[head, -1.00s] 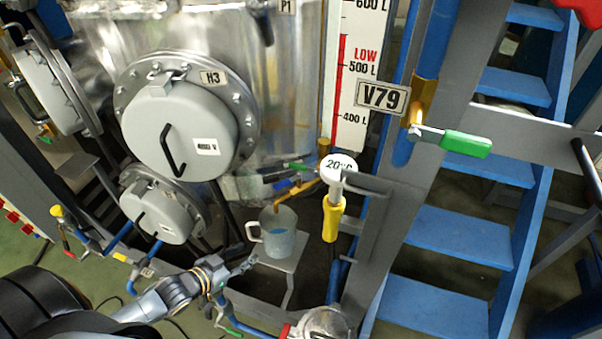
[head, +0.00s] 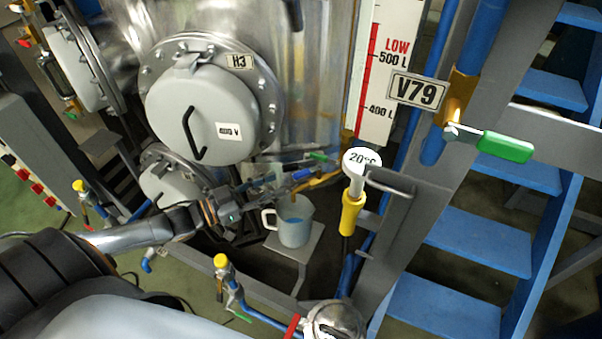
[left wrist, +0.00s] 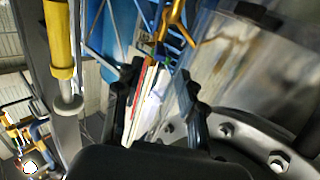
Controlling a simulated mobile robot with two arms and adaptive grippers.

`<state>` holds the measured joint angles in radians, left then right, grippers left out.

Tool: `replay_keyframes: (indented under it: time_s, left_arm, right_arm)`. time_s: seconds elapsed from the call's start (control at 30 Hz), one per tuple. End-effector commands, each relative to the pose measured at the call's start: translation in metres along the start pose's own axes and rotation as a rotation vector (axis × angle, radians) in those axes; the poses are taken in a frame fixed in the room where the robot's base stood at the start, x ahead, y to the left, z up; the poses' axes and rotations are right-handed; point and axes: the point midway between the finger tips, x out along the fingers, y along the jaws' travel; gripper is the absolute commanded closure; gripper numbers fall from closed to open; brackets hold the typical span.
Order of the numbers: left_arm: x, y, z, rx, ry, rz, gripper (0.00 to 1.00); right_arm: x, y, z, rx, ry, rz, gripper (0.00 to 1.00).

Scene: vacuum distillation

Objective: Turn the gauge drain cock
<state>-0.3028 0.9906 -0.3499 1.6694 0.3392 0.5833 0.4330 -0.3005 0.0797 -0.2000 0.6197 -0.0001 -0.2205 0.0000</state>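The level gauge (head: 379,75) is a white strip with a red scale on the tank's right side. Below it, a brass cock with a bent spout (head: 322,181) points down over a jug (head: 294,222) of blue liquid. A green handle part (head: 318,157) shows beside the cock. My left gripper (head: 288,180) is just left of the cock and above the jug, its fingers apart. In the left wrist view the fingers (left wrist: 160,100) stand open, with the brass cock (left wrist: 175,20) beyond them. I cannot tell whether they touch the handle. My right gripper is not in view.
The tank's round hatch H3 (head: 200,105) is close above my left arm. A yellow-handled probe (head: 351,211) and the 20°C dial (head: 361,160) stand right of the jug. The V79 valve's green lever (head: 505,147) and blue stairs (head: 470,242) are farther right.

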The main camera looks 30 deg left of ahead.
Motion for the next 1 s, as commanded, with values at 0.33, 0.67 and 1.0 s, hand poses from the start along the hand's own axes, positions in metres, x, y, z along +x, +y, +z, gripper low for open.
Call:
replay_keyframes:
  time_s: [0.33,0.67,1.0]
  left_arm:
    - [0.060,0.000,-0.003,0.002,0.004,0.000,0.60]
    - [0.086,0.000,0.000,0.000,0.000,0.000,0.60]
    - [0.086,0.000,0.000,0.000,-0.001,0.000,0.75]
  right_arm:
    - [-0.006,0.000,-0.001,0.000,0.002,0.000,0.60]
    - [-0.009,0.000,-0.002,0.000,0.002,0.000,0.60]
    - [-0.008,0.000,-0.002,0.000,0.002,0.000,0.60]
